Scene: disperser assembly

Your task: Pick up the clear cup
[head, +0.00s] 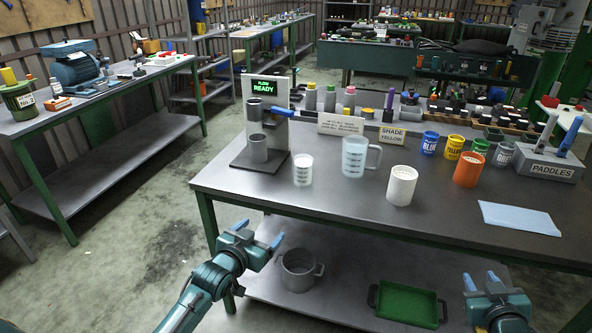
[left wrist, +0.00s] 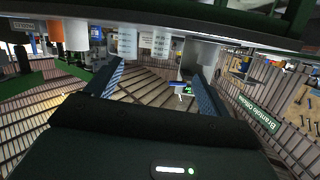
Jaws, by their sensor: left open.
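The clear cup (head: 303,171) is small, see-through with dark markings, and stands upright on the workbench (head: 250,188) near its front left. A larger clear jug with a handle (head: 355,158) stands to its right. My left gripper (head: 259,233) is open and empty, in front of the bench and to the lower left of the cup. In the left wrist view, which is upside down, the cup (left wrist: 161,42) shows beyond the open fingers (left wrist: 157,90). My right gripper (head: 482,281) is open and empty at the lower right, apart from everything.
A dispenser (head: 258,148) with a lit display stands just behind left of the cup. A white cup (head: 402,186), an orange cup (head: 469,169) and colored paint cans (head: 454,147) stand to the right. A blue cloth (head: 519,218) lies front right. The bench's front edge lies before the cup.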

